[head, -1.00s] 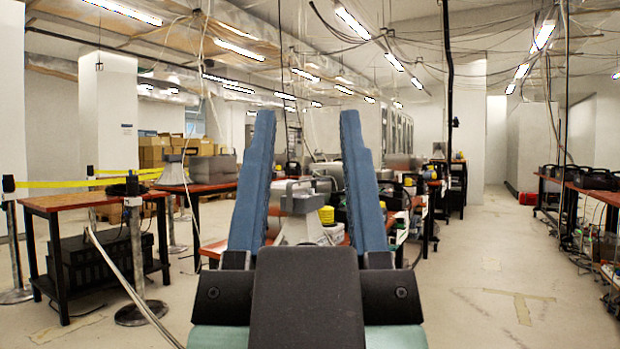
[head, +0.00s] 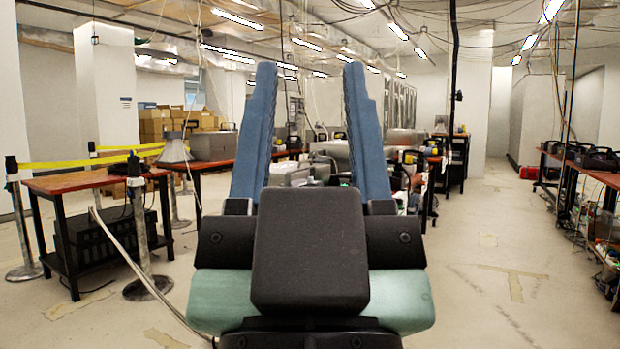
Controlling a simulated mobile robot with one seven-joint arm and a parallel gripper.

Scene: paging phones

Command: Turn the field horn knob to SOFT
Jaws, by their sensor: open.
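My gripper (head: 310,68) is open and empty, its two blue fingers pointing up in the middle of the head view. Its dark palm and fingers cover much of the bench behind them. Between the fingers, grey boxy equipment (head: 291,173) shows in part on that bench. A grey cone-shaped piece (head: 174,148), perhaps a horn, stands on a bench further back at the left. I cannot make out a knob or a SOFT marking anywhere, and I cannot tell which piece is the field horn.
A table with a brown top (head: 75,183) stands at the left, with a metal post (head: 137,215) and yellow tape (head: 75,162) near it. Benches with equipment line the right edge (head: 590,165). The floor (head: 480,260) at the right of my gripper is clear.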

